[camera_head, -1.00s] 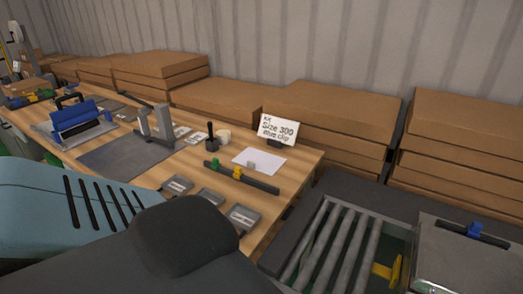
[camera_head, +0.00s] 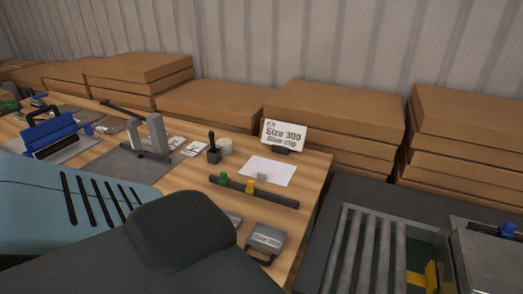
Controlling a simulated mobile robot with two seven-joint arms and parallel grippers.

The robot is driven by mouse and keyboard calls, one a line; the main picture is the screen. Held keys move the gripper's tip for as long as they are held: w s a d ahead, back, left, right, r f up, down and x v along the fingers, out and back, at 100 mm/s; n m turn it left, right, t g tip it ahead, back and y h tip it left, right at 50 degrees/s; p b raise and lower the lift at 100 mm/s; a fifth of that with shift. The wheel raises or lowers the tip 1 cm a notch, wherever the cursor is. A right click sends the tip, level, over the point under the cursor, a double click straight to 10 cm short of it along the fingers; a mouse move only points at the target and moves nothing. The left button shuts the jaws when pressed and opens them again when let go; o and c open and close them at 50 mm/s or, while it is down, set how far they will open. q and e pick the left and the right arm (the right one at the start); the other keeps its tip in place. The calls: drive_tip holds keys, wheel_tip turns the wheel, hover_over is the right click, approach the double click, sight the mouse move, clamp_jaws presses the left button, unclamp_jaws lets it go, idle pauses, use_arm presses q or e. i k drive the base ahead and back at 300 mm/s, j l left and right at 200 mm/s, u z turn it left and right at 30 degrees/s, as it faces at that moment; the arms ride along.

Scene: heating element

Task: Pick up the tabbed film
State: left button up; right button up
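A flat white sheet (camera_head: 278,173), which looks like the tabbed film, lies on the wooden table (camera_head: 306,195) near its right end. A small pale block or tab (camera_head: 262,176) stands at its front edge. Neither of my grippers is in view. A large teal and dark part, probably mine, fills the lower left and hides the table's near side.
A sign (camera_head: 284,135) reading "Size 300" and "blue clip" stands behind the sheet. A dark bar (camera_head: 275,197) with green and yellow clips lies in front. A grey labelled case (camera_head: 265,241) is nearer. A roller conveyor (camera_head: 362,250) stands right; stacked cartons (camera_head: 333,110) line the back.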

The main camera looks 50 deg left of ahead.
sight(277, 172)
drive_tip(key=k+j, duration=0.1)
drive_tip(key=j, duration=0.3)
drive_tip(key=k+j, duration=0.1)
drive_tip(key=j, duration=0.3)
drive_tip(key=k+j, duration=0.1)
drive_tip(key=j, duration=0.3)
drive_tip(key=k+j, duration=0.1)
drive_tip(key=j, duration=0.3)
drive_tip(key=k+j, duration=0.1)
drive_tip(key=j, duration=0.3)
